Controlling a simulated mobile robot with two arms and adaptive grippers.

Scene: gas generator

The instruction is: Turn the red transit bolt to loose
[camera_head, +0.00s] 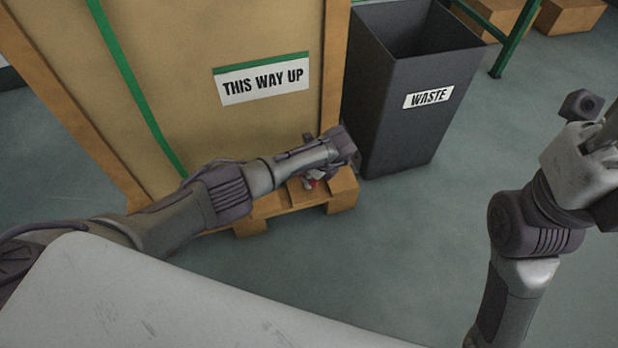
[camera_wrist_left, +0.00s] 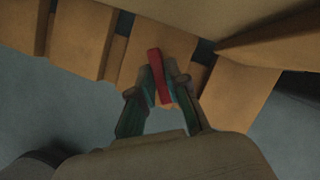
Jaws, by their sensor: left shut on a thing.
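The red transit bolt (camera_wrist_left: 158,72) shows in the left wrist view as a narrow red bar, slightly tilted, over the wooden pallet (camera_wrist_left: 237,97). My left gripper (camera_wrist_left: 160,84) is shut on it, one finger on each side. In the head view a small bit of the red bolt (camera_head: 311,183) shows beneath my left gripper (camera_head: 318,175), low at the front of the crate. The wrist hides most of the bolt there. My right arm stands at the right of the head view; its fingertips are not clearly seen.
A large crate (camera_head: 232,45) with a "THIS WAY UP" label stands on the pallet (camera_head: 342,188). A dark waste bin (camera_head: 400,130) stands close to the right of the crate. The floor (camera_head: 420,225) between the pallet and my right arm is clear.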

